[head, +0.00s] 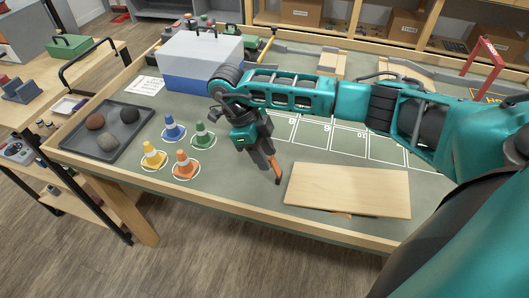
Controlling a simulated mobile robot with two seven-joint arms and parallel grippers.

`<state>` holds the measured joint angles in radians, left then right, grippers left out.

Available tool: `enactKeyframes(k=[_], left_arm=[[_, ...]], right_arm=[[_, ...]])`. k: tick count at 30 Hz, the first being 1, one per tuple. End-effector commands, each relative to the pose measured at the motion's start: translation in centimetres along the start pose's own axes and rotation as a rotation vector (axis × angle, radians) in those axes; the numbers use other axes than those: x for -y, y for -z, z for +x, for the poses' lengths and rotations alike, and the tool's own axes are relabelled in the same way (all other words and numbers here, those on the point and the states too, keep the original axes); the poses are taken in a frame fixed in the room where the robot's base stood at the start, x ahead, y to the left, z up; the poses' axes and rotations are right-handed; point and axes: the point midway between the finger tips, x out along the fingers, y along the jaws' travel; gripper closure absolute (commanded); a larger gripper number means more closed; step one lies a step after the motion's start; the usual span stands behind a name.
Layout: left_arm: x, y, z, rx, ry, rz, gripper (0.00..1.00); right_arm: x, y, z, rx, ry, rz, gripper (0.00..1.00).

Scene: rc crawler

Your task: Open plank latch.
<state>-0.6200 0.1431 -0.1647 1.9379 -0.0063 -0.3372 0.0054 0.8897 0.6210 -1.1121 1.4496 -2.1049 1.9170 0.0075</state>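A light wooden plank (350,188) lies at the front edge of the green-topped table, right of the middle. A small orange-brown bit (343,213) shows at its front edge; I cannot tell whether this is part of a latch. No latch shows clearly. My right arm comes in from the right, above and behind the plank. My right gripper (276,172) points down just left of the plank's left end, apart from it in the picture. Its fingers overlap, so its opening is unclear, and I see nothing held. My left gripper is not in view.
Blue, green, yellow and orange cones (186,163) stand on white circles to the left. A blue and white box (199,63) stands behind. A red frame (487,55) stands at the back right. White-lined bays (347,140) lie behind the plank.

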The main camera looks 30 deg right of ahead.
Motion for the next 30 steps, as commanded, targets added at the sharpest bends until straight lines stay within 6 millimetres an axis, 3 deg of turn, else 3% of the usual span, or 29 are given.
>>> enactKeyframes(k=[9, 21, 30], left_arm=[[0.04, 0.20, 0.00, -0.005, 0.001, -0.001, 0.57], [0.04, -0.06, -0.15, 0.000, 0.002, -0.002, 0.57], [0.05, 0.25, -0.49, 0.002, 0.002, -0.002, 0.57]], right_arm=[[0.01, 0.00, 0.24, 0.000, 0.000, 0.000, 0.63], [0.00, -0.01, 0.20, 0.000, 0.000, -0.001, 1.00], [0.10, 0.72, 0.13, 0.067, 0.000, -0.001, 1.00]])
